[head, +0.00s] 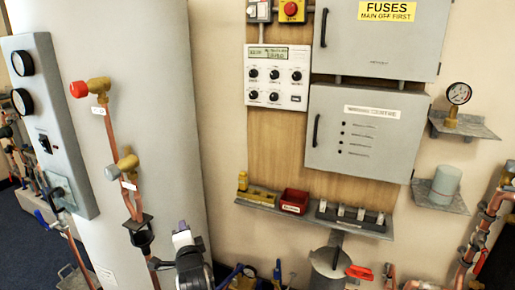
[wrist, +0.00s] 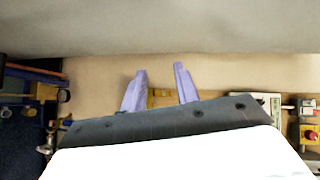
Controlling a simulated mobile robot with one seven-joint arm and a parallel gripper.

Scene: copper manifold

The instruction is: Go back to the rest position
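My gripper (wrist: 160,68) shows in the wrist view as two purple fingers standing apart, with a clear gap between them. Nothing is held; the yellow things seen behind the gap lie farther off. In the head view my gripper (head: 182,227) is low, left of centre, in front of the foot of the big white cylinder (head: 160,60). There its fingers are small and partly hidden by my own wrist.
A shelf (head: 258,204) with a red bin (head: 294,201) and small parts is on the wooden board, below the grey cabinets (head: 365,130). A copper pipe with valves (head: 125,165) runs down the cylinder. A grey can (head: 328,268) stands low at centre.

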